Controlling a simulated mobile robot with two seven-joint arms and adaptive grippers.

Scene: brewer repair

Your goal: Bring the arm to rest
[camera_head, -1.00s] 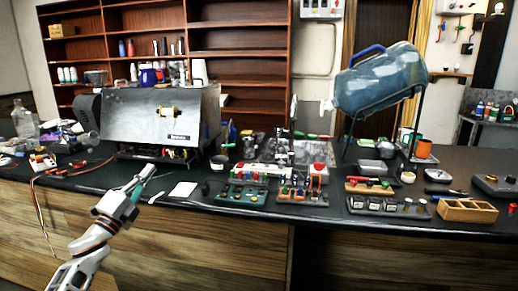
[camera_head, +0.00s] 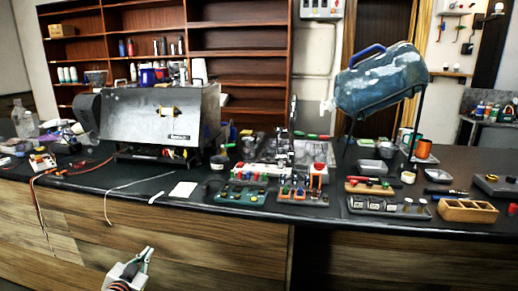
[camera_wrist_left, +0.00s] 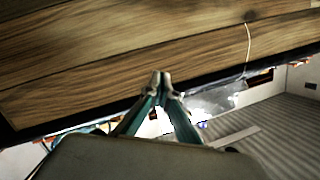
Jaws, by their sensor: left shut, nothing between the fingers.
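My left gripper (camera_head: 146,256) is low in front of the counter's wooden front panel, below the edge of the black top. In the left wrist view its fingertips (camera_wrist_left: 161,78) meet, and nothing is between them. The wooden panel (camera_wrist_left: 120,60) fills much of that view behind the fingers. Most of my left arm is out of the head view. My right gripper does not show.
The black counter top (camera_head: 200,205) holds a metal brewer (camera_head: 150,112), trays of small parts (camera_head: 240,195) and a wooden compartment box (camera_head: 467,211). A pale cable (camera_head: 107,208) hangs over the front edge near the gripper. Red wires hang further left.

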